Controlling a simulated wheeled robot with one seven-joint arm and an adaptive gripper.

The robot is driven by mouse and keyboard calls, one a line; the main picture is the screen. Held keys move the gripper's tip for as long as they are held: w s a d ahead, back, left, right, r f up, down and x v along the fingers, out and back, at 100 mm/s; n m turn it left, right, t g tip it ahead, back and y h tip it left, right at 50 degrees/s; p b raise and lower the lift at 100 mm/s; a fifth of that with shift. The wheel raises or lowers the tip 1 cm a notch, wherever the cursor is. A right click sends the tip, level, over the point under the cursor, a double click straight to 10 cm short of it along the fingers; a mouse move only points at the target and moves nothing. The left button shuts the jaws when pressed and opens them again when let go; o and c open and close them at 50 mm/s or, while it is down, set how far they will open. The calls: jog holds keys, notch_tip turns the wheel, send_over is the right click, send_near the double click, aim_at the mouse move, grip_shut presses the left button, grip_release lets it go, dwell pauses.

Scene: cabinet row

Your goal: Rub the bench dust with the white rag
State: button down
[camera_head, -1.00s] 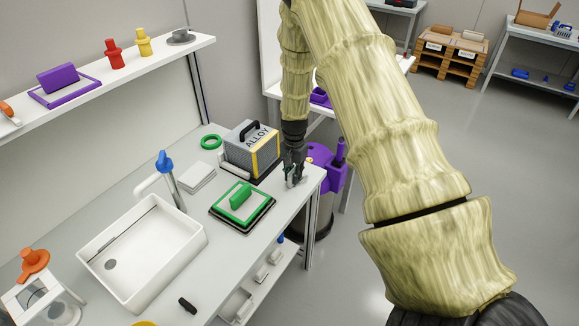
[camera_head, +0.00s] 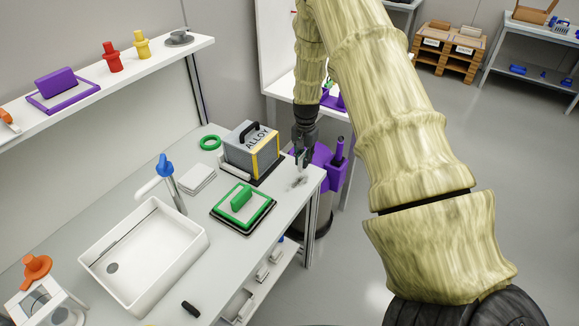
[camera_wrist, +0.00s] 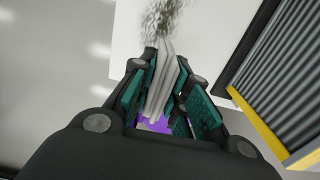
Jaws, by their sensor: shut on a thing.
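My gripper (camera_head: 303,161) is over the right end of the white bench, beside the grey alloy box. In the wrist view my gripper (camera_wrist: 168,100) is shut on the white rag (camera_wrist: 167,82), a thin folded strip between the teal finger pads. The bench dust (camera_head: 298,182) is a grey speckled smear near the bench's right corner, just below the gripper. In the wrist view the dust (camera_wrist: 160,18) lies at the top, beyond the rag's end. I cannot tell whether the rag touches the bench.
The alloy box (camera_head: 251,148) stands left of the gripper. A green-framed tray (camera_head: 242,208) lies nearer, with a white stack (camera_head: 198,178), a blue-topped tap (camera_head: 170,178) and a white sink (camera_head: 145,255) to the left. A purple-topped bin (camera_head: 325,165) stands off the bench's right end.

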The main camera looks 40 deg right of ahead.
aim_at(304, 153)
notch_tip(304, 153, up, 3)
jog(key=shift+w+r+p, duration=0.1)
jog(key=shift+r+p, duration=0.05)
jog(key=shift+p, duration=0.75)
jog(key=shift+r+p, duration=0.45)
jog(key=shift+r, duration=0.4)
